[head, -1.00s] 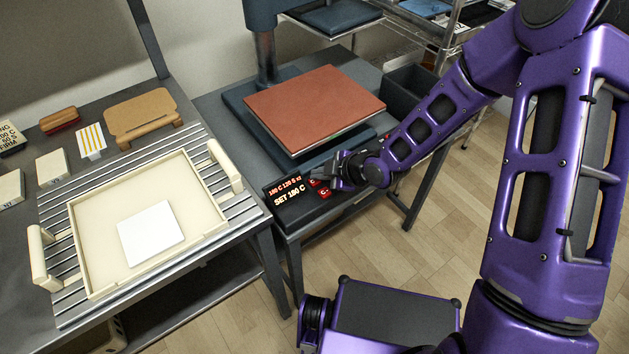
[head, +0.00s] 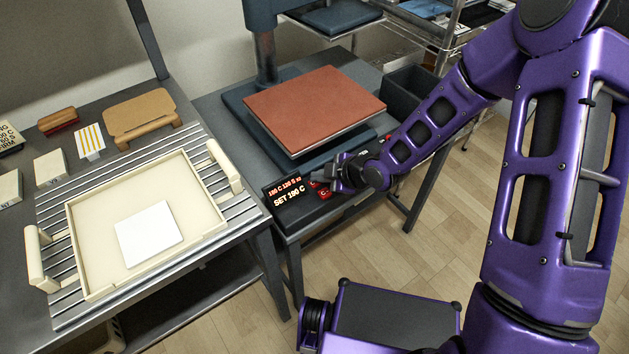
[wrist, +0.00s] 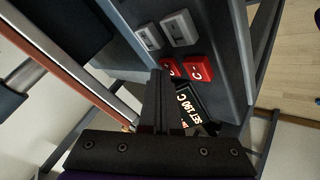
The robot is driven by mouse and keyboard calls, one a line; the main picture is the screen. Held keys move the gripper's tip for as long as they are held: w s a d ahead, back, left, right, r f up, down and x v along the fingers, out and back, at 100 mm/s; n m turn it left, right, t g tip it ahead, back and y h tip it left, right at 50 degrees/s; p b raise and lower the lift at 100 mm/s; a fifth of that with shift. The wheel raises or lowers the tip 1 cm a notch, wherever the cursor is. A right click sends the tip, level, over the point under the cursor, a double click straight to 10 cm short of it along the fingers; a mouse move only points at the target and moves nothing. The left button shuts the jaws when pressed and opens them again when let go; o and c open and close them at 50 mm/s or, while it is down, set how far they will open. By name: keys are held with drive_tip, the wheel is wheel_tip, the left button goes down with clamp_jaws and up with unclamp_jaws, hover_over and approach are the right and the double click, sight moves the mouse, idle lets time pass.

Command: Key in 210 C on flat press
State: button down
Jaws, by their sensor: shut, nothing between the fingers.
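The flat press has a reddish-brown square pad (head: 315,105) over a dark base. Its control box sits at the front with a lit display (head: 286,190). In the wrist view the display (wrist: 190,110) appears to read SET 190 C, partly hidden by my fingers. Beside it are a red key marked C- (wrist: 198,70) and another red key (wrist: 171,69), partly covered by my fingers. Two grey keys, one (wrist: 148,37) and another (wrist: 179,28), lie farther along. My gripper (head: 316,177) is shut and empty, its fingertips (wrist: 160,76) over or at the partly covered red key; contact cannot be told.
A cream tray (head: 75,250) with a white square sheet (head: 148,233) stands on the slatted left bench. A tan stand (head: 142,117), a brown block (head: 58,121) and several small boxes are behind it. A dark bin (head: 412,90) is right of the press.

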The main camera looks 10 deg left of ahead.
sight(318, 184)
idle(0.4)
drive_tip(key=shift+r+p, duration=0.6)
drive_tip(key=shift+r, duration=0.2)
wheel_tip(318, 184, up, 5)
drive_tip(key=p, duration=0.4)
drive_tip(key=shift+r, duration=0.1)
idle(3.3)
